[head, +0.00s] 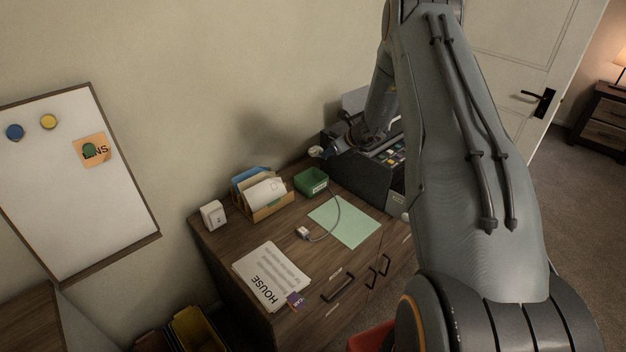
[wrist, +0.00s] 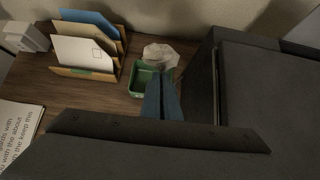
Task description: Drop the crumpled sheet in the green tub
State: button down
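The crumpled sheet (head: 316,152) is a small whitish ball at the tip of my gripper (head: 326,152). In the wrist view the sheet (wrist: 160,55) sits right at the ends of the bluish fingers (wrist: 161,76), which are close together on it. The green tub (head: 311,182) stands on the desk, below the sheet in the head view. In the wrist view the tub (wrist: 138,88) is partly covered by the fingers, and the sheet overlaps its far rim. The sheet appears held above the desk; its exact height over the tub is hard to tell.
A letter holder (head: 265,208) with envelopes stands left of the tub, and a white box (head: 213,215) further left. A dark machine (head: 365,173) stands close on the right. A green sheet (head: 350,225), a cable and papers (head: 270,275) lie in front.

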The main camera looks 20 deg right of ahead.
notch_tip(320, 180, down, 6)
jog(key=shift+w+r+b, duration=0.1)
jog(key=shift+w+b, duration=0.05)
jog(key=shift+b, duration=0.95)
jog(key=c, duration=1.9)
grip_release()
jog(key=shift+c, duration=0.2)
jog(key=shift+d, duration=0.1)
jog(key=b+v, duration=0.2)
jog(key=v, duration=0.5)
jog(key=shift+s+r, duration=0.25)
jog(key=shift+s, duration=0.05)
